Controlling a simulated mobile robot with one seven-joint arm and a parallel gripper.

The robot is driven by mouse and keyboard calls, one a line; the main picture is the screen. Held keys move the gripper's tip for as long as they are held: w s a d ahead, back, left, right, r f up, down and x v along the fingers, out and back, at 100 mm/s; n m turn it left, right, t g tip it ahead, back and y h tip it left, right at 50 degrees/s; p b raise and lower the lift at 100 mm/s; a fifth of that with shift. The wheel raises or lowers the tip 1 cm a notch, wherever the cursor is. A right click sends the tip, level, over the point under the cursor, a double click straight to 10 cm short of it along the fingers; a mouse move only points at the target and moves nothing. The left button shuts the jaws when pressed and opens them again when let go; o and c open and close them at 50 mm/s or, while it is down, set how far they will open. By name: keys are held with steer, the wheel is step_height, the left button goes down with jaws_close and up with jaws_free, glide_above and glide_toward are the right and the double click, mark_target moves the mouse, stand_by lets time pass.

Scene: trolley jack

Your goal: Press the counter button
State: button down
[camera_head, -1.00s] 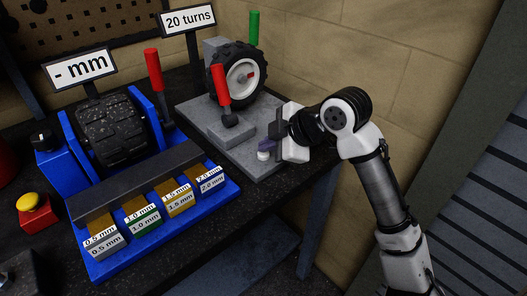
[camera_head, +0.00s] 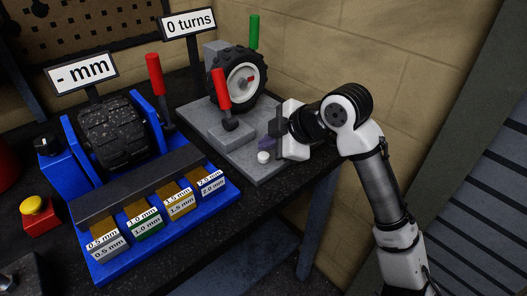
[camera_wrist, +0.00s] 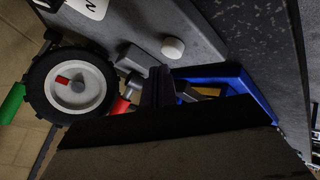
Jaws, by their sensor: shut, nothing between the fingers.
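The counter button (camera_head: 263,157) is a small white round knob on the grey base plate (camera_head: 251,169), near its front right corner. In the wrist view the button (camera_wrist: 172,47) shows clear of the fingers. The dark fingers (camera_wrist: 158,88) also show in the wrist view.
A black tyred wheel (camera_head: 238,76) with a red-handled lever (camera_head: 221,90) and a green handle (camera_head: 254,32) stands on the plate. To the left are a blue tread station (camera_head: 115,130), labelled gauge blocks (camera_head: 143,219) and a yellow-topped red button (camera_head: 36,209).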

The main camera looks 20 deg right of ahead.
mark_target(268, 157)
steer(key=shift+r+p, duration=1.8)
steer(key=shift+r, duration=0.75)
steer(key=shift+f, duration=0.1)
steer(key=shift+s+d, duration=0.1)
